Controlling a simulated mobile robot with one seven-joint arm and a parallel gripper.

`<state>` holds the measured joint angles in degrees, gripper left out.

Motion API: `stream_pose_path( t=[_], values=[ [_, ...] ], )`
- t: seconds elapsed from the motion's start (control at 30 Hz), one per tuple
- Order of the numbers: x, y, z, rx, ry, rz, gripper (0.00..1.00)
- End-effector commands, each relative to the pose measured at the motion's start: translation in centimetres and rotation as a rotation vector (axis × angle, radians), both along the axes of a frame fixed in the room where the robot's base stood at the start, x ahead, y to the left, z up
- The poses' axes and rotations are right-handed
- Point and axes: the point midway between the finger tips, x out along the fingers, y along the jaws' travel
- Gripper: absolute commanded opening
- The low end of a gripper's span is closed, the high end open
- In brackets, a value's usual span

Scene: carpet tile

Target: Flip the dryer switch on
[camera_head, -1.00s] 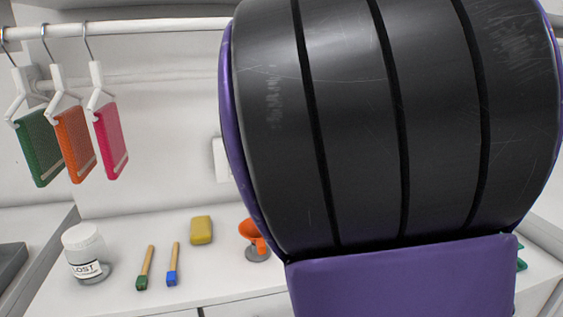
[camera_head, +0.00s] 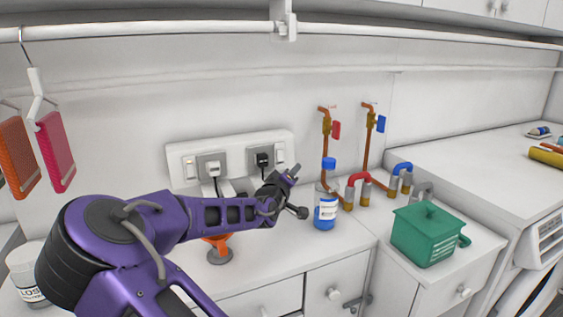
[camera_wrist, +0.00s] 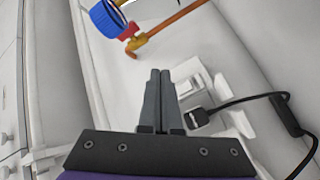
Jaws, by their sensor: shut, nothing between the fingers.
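A white double socket panel (camera_head: 232,148) is on the back wall, with a rocker switch at its left end (camera_head: 188,167) and another at its right end (camera_head: 281,155). I cannot tell which serves the dryer. A white plug (camera_head: 213,168) and a black plug (camera_head: 263,158) sit in the sockets. My gripper (camera_head: 297,169) is shut and empty, just right of the panel's right switch. In the wrist view my shut fingers (camera_wrist: 160,74) point toward the wall, with the panel (camera_wrist: 190,74) close to their right and the black plug (camera_wrist: 199,117) beside them. Contact is not clear.
A blue bottle (camera_head: 325,214), an orange funnel-like item (camera_head: 217,243) and a green lidded box (camera_head: 430,235) stand on the counter. Pipes with a red valve (camera_head: 336,130) and a blue valve (camera_head: 381,123) rise right of my gripper. A rail (camera_head: 150,30) runs overhead.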

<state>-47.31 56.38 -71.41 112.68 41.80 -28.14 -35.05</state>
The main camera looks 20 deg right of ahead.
Motion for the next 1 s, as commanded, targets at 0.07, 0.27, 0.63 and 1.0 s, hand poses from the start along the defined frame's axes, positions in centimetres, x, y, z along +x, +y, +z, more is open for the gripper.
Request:
stream_pose_path(
  t=[0.07, 0.27, 0.63, 1.0],
  values=[
    [-0.1, -0.2, -0.3, -0.004, 0.008, -0.008, 0.00],
    [-0.1, -0.2, -0.3, -0.005, 0.008, -0.007, 0.00],
    [1.9, -0.1, -0.5, -0.008, 0.007, -0.006, 0.00],
    [6.9, 0.1, -1.1, -0.009, 0.008, -0.006, 0.00]
  ],
)
